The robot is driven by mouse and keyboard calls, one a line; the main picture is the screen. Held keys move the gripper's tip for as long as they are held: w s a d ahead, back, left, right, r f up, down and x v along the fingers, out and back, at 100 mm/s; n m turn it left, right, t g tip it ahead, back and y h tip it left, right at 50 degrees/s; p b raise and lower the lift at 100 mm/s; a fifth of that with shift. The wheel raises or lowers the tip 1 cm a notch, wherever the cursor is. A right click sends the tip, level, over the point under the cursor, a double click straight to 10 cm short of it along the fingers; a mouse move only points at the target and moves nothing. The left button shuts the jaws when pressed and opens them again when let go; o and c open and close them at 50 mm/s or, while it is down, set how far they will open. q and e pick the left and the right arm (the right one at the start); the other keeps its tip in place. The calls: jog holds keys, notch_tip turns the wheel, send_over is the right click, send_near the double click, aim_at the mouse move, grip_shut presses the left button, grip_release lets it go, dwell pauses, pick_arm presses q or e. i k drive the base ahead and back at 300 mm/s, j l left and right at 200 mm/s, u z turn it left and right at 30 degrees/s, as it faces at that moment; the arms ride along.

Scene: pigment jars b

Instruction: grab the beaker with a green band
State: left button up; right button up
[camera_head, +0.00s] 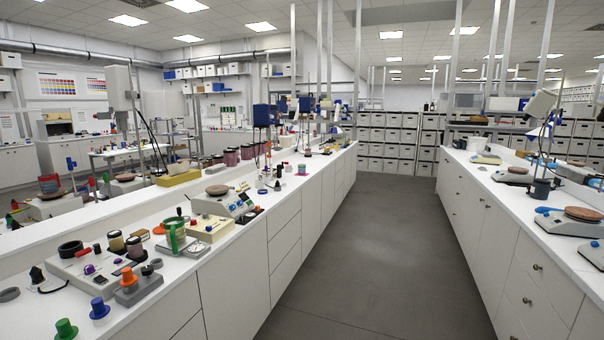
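A clear beaker with a green band (174,236) stands upright on the white left counter (220,237), in the front part of the view. A dark rod sticks up out of its top. The beaker stands between a grey-white device with dark jars and a cream box with controls. Neither of my grippers shows in the head view, so their distance from the beaker cannot be seen.
Close by are dark-lidded jars (134,247), a cream control box (208,228), a balance (224,203), and green (65,330), blue (99,309) and orange (128,278) knobbed pieces. A clear grey aisle (365,250) runs between the left and right counters.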

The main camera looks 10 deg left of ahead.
aim_at(301, 167)
jog(key=i+z, duration=0.2)
jog(key=i, duration=0.4)
jog(key=i+z, duration=0.1)
jog(key=i, duration=3.15)
jog(key=i+u, duration=0.1)
jog(key=i, duration=0.45)
jog(key=i+u, duration=0.1)
jog(key=i, duration=0.45)
jog(key=i+u, duration=0.1)
jog(key=i, duration=0.45)
jog(key=i+l+u, duration=0.1)
jog(key=i, duration=0.45)
jog(key=i+l+u, duration=0.1)
jog(key=i, duration=0.45)
jog(key=i+l+u, duration=0.1)
jog(key=i+l, duration=0.15)
jog(key=i, duration=0.3)
jog(key=i+u, duration=0.3)
jog(key=i, duration=0.15)
jog(key=i+l+u, duration=0.1)
jog(key=i+u, duration=0.2)
jog(key=i, duration=0.15)
jog(key=i+l+u, duration=0.25)
jog(key=i, duration=0.15)
jog(key=j+u, duration=0.1)
jog(key=u, duration=3.25)
